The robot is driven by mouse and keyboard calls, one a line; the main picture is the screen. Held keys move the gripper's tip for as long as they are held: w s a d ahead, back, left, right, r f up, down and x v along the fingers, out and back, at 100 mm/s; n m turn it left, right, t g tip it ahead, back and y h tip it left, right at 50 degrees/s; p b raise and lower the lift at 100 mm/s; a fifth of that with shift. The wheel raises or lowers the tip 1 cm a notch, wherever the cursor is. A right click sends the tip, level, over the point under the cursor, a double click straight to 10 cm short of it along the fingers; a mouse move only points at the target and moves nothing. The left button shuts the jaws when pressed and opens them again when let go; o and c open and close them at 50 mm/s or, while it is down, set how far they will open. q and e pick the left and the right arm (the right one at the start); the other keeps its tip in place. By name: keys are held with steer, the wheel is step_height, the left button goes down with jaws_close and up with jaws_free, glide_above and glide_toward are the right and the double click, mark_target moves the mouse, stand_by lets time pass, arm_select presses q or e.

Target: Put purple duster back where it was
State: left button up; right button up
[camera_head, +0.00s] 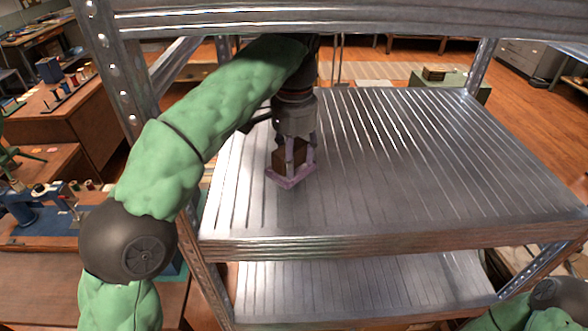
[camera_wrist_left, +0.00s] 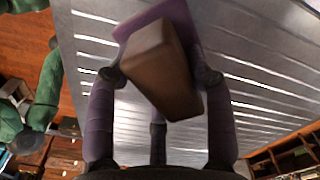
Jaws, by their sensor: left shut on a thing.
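The purple duster (camera_head: 290,178) has a flat purple base and a brown block-shaped top. My left gripper (camera_head: 293,147) points down and is shut on the duster, over the left part of a metal shelf (camera_head: 400,150). In the left wrist view the brown top (camera_wrist_left: 160,70) sits between the fingers (camera_wrist_left: 155,100), with the purple base (camera_wrist_left: 165,22) beyond it. The duster is at or just above the shelf surface; I cannot tell whether it touches. My right gripper does not show; only part of my right arm is at the lower right in the head view.
A metal beam (camera_head: 340,18) of the rack crosses above the shelf, and a perforated post (camera_head: 120,70) stands at its left. A lower shelf (camera_head: 360,285) lies beneath. The rest of the upper shelf is bare. A workbench with spools (camera_head: 70,95) stands to the left.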

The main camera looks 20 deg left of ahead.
arm_select(q)
step_height(320, 180, down, 4)
steer(key=shift+r+b, duration=0.15)
steer(key=shift+b, duration=0.95)
steer(key=shift+r, duration=0.1)
steer(key=o, duration=1.5)
steer(key=shift+o, duration=0.2)
step_height(320, 180, up, 8)
steer(key=p, duration=0.4)
steer(key=shift+f, duration=0.2)
